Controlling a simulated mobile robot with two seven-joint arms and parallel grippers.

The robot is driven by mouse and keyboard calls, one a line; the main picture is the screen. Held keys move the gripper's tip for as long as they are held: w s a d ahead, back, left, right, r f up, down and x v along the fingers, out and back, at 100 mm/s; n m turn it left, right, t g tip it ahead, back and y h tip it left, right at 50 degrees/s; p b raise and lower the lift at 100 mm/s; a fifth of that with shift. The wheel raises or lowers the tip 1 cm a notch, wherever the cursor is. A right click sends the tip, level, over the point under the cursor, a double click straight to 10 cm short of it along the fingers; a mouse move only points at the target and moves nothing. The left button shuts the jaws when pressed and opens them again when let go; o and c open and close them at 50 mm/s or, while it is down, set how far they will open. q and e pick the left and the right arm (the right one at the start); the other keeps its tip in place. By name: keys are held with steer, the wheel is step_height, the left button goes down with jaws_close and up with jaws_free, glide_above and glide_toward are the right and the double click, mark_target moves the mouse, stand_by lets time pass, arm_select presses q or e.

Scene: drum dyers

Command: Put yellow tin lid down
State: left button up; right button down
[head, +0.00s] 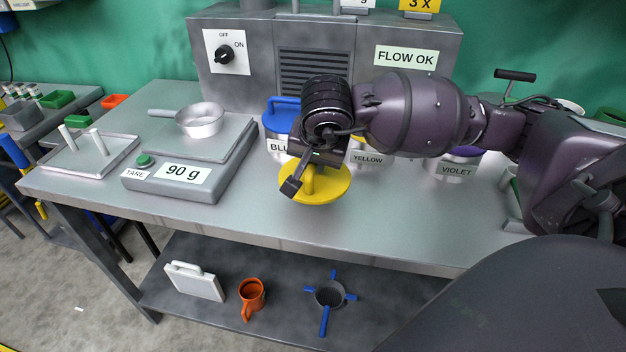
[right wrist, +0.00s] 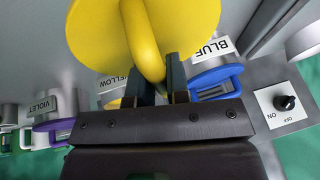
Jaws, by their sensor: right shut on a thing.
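The yellow tin lid (head: 328,190) is a round disc with a loop handle. My right gripper (head: 300,180) is shut on that handle and holds the lid over the front part of the metal bench, in front of the tins. In the right wrist view the lid (right wrist: 95,35) fills the top middle, with its handle between the fingers (right wrist: 155,82). I cannot tell whether the lid touches the bench. The yellow tin (head: 367,159) stands behind it, partly hidden by my right arm; some yellow shows at its top. My left gripper is not in view.
The blue tin with its blue lid (head: 281,104) stands left of the yellow tin, the violet tin (head: 456,170) to the right. A scale (head: 183,187) reading 90 g carries a small pan (head: 200,120). A tray (head: 108,163) lies farther left. Bench front right of the scale is clear.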

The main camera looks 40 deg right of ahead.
mark_target(315, 178)
step_height(315, 178, down, 5)
steer(key=shift+b, duration=0.3)
steer(key=shift+f, duration=0.1)
steer(key=shift+f, duration=0.1)
steer(key=c, duration=1.1)
jaws_free()
